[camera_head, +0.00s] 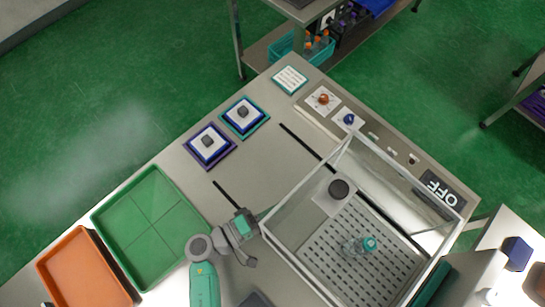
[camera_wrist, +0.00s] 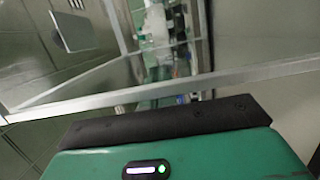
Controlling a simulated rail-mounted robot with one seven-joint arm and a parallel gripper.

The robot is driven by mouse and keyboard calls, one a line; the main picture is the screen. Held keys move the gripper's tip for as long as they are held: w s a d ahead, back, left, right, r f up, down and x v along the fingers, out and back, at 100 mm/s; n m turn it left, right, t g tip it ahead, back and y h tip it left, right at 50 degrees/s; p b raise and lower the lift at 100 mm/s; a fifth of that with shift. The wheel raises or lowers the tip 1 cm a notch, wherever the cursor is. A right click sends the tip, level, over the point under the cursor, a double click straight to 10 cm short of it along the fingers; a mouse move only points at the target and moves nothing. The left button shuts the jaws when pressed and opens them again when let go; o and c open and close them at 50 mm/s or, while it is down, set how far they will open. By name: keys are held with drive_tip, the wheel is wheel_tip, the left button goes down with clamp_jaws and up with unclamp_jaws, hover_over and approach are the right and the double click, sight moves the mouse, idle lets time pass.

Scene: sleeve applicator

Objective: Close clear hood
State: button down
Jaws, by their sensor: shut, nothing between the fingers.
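The clear hood (camera_head: 283,258) is a box with pale frame edges and see-through walls at the right part of the bench in the head view. It stands around a perforated tray (camera_head: 341,228), a small clear bottle with a teal cap (camera_head: 370,243) and a dark round knob (camera_head: 339,188). My gripper (camera_head: 262,214) is shut and empty at the hood's upper-left side; I cannot tell whether it touches the frame. In the wrist view a metal frame edge (camera_wrist: 150,94) of the hood crosses just beyond my gripper's body, and the fingertips are hidden.
Two dark slots, an upper one (camera_head: 300,141) and a lower one (camera_head: 227,194), run in the bench toward the hood. A green tray (camera_head: 150,225) and an orange tray (camera_head: 85,272) lie at left. Two square pads and a panel with knobs (camera_head: 335,110) lie beyond. Bench between is clear.

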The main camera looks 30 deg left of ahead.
wheel_tip(320, 180, up, 4)
drive_tip(key=s+d, duration=0.2)
drive_tip(key=s, duration=0.5)
drive_tip(key=s+d+r, duration=0.1)
drive_tip(key=s+d, duration=0.1)
drive_tip(key=s, duration=0.6)
drive_tip(key=shift+s+d+p, duration=0.2)
drive_tip(key=shift+d+p, duration=0.1)
drive_tip(key=shift+p, duration=0.05)
